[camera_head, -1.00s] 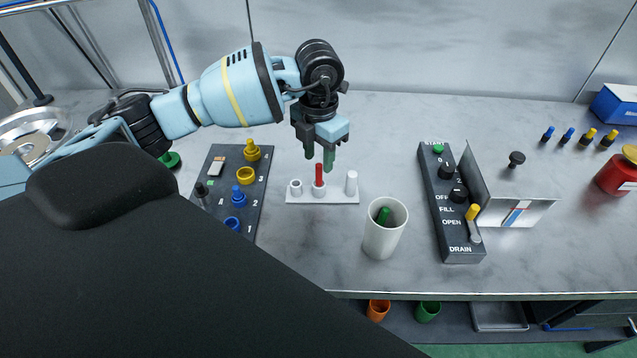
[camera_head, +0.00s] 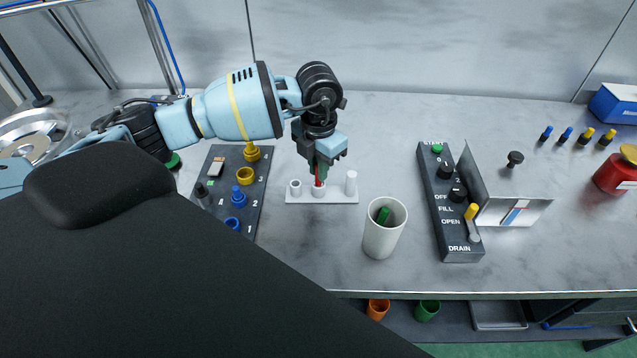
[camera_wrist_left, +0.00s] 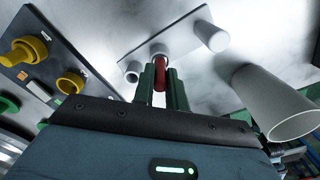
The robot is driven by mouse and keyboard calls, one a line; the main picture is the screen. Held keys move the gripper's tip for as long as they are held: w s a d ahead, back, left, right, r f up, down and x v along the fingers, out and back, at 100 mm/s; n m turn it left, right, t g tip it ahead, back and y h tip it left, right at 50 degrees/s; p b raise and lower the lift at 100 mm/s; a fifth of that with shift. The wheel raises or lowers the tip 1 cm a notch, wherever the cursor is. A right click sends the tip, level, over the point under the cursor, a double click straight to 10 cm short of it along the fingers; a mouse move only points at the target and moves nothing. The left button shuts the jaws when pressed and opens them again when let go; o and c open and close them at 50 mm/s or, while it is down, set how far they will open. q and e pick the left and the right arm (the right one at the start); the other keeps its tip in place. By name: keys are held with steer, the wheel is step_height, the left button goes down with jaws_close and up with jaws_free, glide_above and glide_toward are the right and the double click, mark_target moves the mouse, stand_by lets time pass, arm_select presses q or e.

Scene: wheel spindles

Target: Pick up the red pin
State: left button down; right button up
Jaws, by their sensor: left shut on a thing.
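The red pin (camera_head: 318,177) stands upright in the middle holder of a small white rack (camera_head: 340,197) on the bench. My left gripper (camera_head: 319,172) is lowered over it from above, with its green fingers shut on the pin. In the left wrist view the red pin (camera_wrist_left: 160,74) shows between the two green fingers (camera_wrist_left: 160,88). The pin's lower end is hidden in its holder. My right gripper is not in view.
A white cup (camera_head: 383,235) with a green pin (camera_head: 383,214) stands right of the rack. A dark panel (camera_head: 215,190) with blue and yellow parts lies left. A switch box (camera_head: 452,215) with a metal flap stands further right.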

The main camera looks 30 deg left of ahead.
arm_select(q)
step_height(320, 180, up, 10)
steer(key=shift+r, duration=0.1)
stand_by(0.6)
steer(key=shift+w, duration=0.1)
